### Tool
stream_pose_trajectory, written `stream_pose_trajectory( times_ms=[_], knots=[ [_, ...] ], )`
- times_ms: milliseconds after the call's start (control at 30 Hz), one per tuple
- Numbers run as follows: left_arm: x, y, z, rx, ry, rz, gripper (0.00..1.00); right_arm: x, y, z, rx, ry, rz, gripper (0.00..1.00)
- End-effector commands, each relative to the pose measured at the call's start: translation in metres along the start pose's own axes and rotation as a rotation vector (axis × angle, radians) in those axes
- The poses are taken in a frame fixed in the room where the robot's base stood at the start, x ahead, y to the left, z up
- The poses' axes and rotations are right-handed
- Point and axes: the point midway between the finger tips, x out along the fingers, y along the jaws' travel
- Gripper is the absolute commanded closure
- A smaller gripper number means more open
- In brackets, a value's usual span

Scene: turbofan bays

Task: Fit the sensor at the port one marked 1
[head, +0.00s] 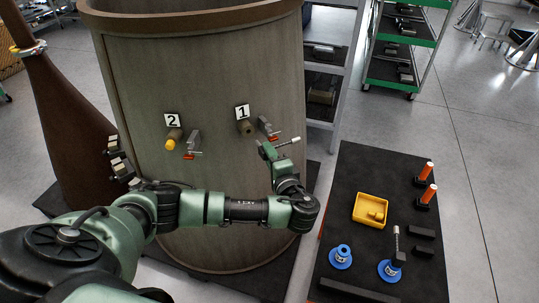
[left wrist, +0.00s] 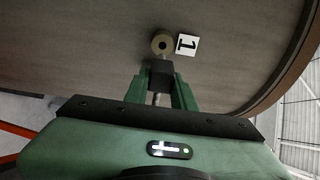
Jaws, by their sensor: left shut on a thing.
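My left gripper (head: 268,149) is shut on the sensor (head: 288,142), beside the brown drum-shaped casing (head: 220,190). In the left wrist view the sensor's dark block (left wrist: 161,74) sits between the fingers, with a metal stem (left wrist: 157,98) running back toward the palm. Port one is a round brown boss (head: 246,127) with a dark hole; its label 1 (head: 242,112) is beside it. In the left wrist view the boss (left wrist: 162,44) is just beyond the block; I cannot tell whether they touch. My right gripper is not in view.
Port two's boss carries a yellow cap (head: 171,144) under label 2 (head: 171,120). Red-tipped grey brackets (head: 194,143) stand beside both ports. A dark bench (head: 345,210) at right holds a yellow tray (head: 359,213), blue parts (head: 341,257) and orange-handled pieces (head: 427,194). Shelves stand behind.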

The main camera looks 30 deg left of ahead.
Motion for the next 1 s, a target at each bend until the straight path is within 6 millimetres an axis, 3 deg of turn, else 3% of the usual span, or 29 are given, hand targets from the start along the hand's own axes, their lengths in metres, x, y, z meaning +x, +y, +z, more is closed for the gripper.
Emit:
stream_pose_trajectory(
  times_ms=[233, 1000],
  knots=[
    [0.005, 0.001, 0.001, 0.000, -0.002, -0.002, 1.00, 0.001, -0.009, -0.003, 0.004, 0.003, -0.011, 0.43],
    [0.053, -0.001, 0.007, 0.000, -0.001, -0.001, 1.00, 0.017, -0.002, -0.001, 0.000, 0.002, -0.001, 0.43]
  ],
)
